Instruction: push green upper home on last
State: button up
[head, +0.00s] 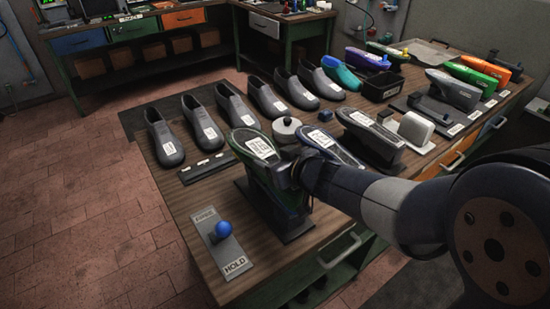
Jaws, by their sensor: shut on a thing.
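The green upper (249,161) sits sole-up on a last, on a dark stand (262,207) near the front of the bench. A white label (256,144) lies on its sole. My gripper (284,177) reaches in from the right and is shut on the green upper at its near end. The jaws and wrist hide that end, so I cannot tell how closely the upper fits the last. A lever plate (234,258) with a blue knob (222,228) lies left of the stand, with HOLD at its near end.
Several grey shoes (204,120) stand in a row behind. Other lasts, one with a dark upper (335,150), stand to the right beyond a round grey knob (285,127). A black bin (382,86) and coloured shoes (492,73) are farther right.

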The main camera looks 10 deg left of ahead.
jog(key=o, duration=1.2)
jog(key=shift+f, duration=0.1)
jog(key=p+v, duration=0.3)
jog(key=v, duration=0.7)
jog(key=shift+w, duration=0.15)
jog(key=shift+s+d+r+p, duration=0.2)
jog(key=shift+s+d+p, duration=0.1)
jog(key=shift+s, duration=0.05)
jog(key=b+x, duration=0.3)
jog(key=x, duration=0.8)
jog(key=shift+f+b, duration=0.1)
jog(key=shift+b, duration=0.3)
jog(key=shift+s, duration=0.1)
jog(key=shift+d+r, duration=0.1)
jog(key=shift+r, duration=0.15)
